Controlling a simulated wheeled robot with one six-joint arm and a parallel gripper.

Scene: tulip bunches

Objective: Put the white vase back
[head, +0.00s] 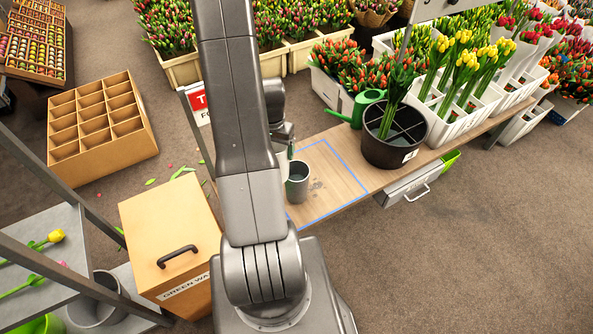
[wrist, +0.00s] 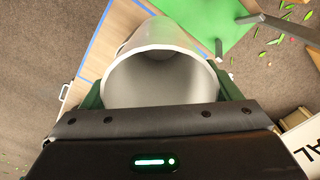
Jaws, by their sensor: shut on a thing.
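The white vase (wrist: 160,80) fills the middle of the wrist view, its open mouth facing the camera and its inside empty. My gripper (wrist: 161,96) is shut on it, with a green finger at each side of its wall. In the head view my arm hides most of the gripper and vase; a pale sliver of the vase (head: 282,161) shows beside the arm. A grey cup (head: 298,183) stands on the wooden bench (head: 345,170) inside a blue tape outline, just right of the vase. I cannot tell whether the vase touches the bench.
A black divided bucket (head: 386,150) with tulips and a green watering can (head: 366,104) stand farther right on the bench. A wooden box with a handle (head: 165,225) is at the left. The right part of the taped area is clear. A green surface (wrist: 214,18) shows behind the vase.

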